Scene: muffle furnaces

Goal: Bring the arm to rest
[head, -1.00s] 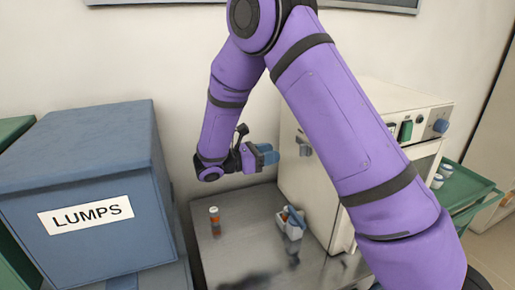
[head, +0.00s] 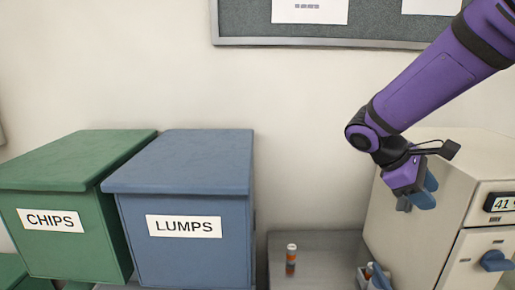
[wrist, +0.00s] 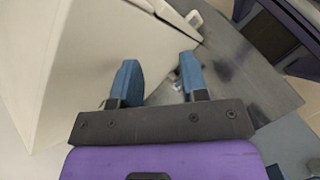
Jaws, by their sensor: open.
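My gripper (head: 418,198) hangs at the right of the head view, at the end of my purple arm, in front of the furnace's side wall. In the wrist view its two blue fingers (wrist: 158,85) stand apart with nothing between them. The gripper is open and empty. The cream furnace (head: 405,225) stands at the right edge of the head view, with a display and a blue knob on its front. It also fills the left of the wrist view (wrist: 60,60).
A green bin marked CHIPS (head: 100,245) and a blue bin marked LUMPS (head: 185,260) stand at left. A small orange vial with a white cap (head: 291,256) stands on the grey metal bench (head: 320,255). A noticeboard (head: 240,25) hangs above.

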